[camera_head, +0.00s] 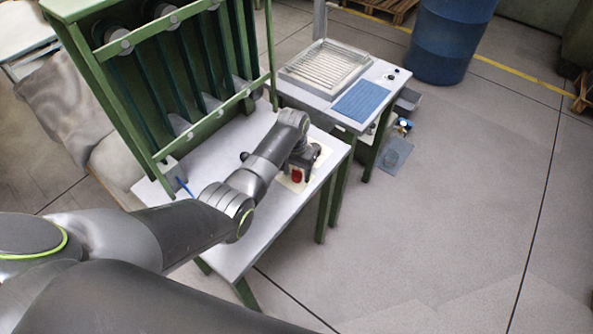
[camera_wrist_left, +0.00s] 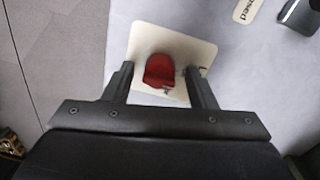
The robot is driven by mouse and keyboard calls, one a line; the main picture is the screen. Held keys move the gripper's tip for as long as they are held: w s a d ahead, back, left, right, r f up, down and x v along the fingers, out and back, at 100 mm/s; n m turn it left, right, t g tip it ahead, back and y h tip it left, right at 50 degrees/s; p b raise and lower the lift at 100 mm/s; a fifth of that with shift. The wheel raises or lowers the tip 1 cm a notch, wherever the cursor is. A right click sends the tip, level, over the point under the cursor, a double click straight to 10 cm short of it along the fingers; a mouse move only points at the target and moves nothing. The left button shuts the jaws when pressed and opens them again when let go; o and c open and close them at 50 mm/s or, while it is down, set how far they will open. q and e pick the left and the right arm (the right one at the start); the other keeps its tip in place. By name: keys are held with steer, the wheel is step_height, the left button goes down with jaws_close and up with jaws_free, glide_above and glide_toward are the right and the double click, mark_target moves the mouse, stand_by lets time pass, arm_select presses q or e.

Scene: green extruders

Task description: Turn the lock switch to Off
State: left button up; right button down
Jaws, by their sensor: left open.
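The lock switch is a red knob (camera_wrist_left: 160,70) on a cream plate (camera_wrist_left: 196,50) in the left wrist view. In the head view the red knob (camera_head: 297,175) shows on the white table, partly covered by my left arm. My left gripper (camera_wrist_left: 160,76) is open, with one finger on each side of the knob and gaps between. It also shows in the head view (camera_head: 301,172) over the plate. A small metal part sits at the knob's near edge. The switch's setting cannot be read. My right gripper is in neither view.
The white table (camera_head: 240,135) carries a green rack (camera_head: 200,120) at its back. A black knob (camera_head: 244,156) stands left of my arm. A second table with a tray (camera_head: 325,65) and blue pad (camera_head: 361,101) stands behind, near a blue barrel (camera_head: 447,40). Floor on the right is clear.

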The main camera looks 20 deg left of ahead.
arm_select(q)
steer(key=c, duration=0.9)
steer(key=shift+c, duration=0.2)
steer(key=shift+r, duration=0.1)
steer(key=shift+r+m+p, duration=0.1)
steer(key=shift+m+p, duration=0.5)
steer(key=shift+m, duration=0.5)
steer(key=m+p, duration=0.1)
steer(key=m, duration=0.1)
steer(key=shift+m, duration=0.3)
steer(key=m, duration=0.3)
steer(key=shift+m+p, duration=0.3)
steer(key=shift+p, duration=0.05)
steer(key=shift+w+m+g, duration=0.1)
steer(key=shift+m+g, duration=0.2)
steer(key=shift+m, duration=1.4)
